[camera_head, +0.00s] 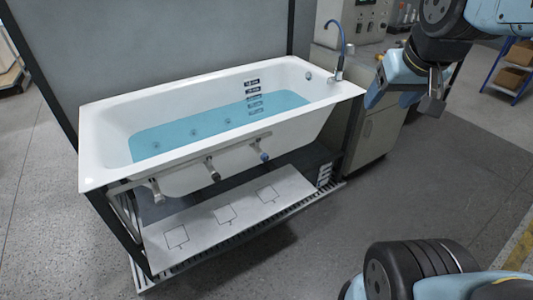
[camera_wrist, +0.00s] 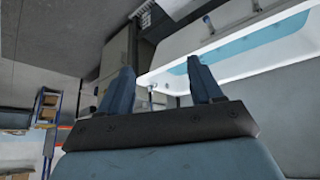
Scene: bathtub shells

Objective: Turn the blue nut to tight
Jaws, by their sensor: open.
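A white bathtub (camera_head: 103,136) with blue water stands in a dark frame on the left and middle of the head view. Several dark-tipped fittings sit on the bar along its near side. The rightmost fitting has a small bluish tip, which looks like the blue nut (camera_head: 264,156). Whether it is loose or tight cannot be told. My gripper (camera_head: 404,100) hangs at the upper right, beyond the tub's right end and well apart from the nut. In the wrist view its two fingers (camera_wrist: 161,84) are spread with nothing between them. The nut is not clear there.
A white panel (camera_head: 202,233) with square outlines lies below the tub. A grey cabinet (camera_head: 373,130) with a control box stands behind the tub's right end. A blue shelf with boxes (camera_head: 511,75) is at the far right. The floor before the tub is clear.

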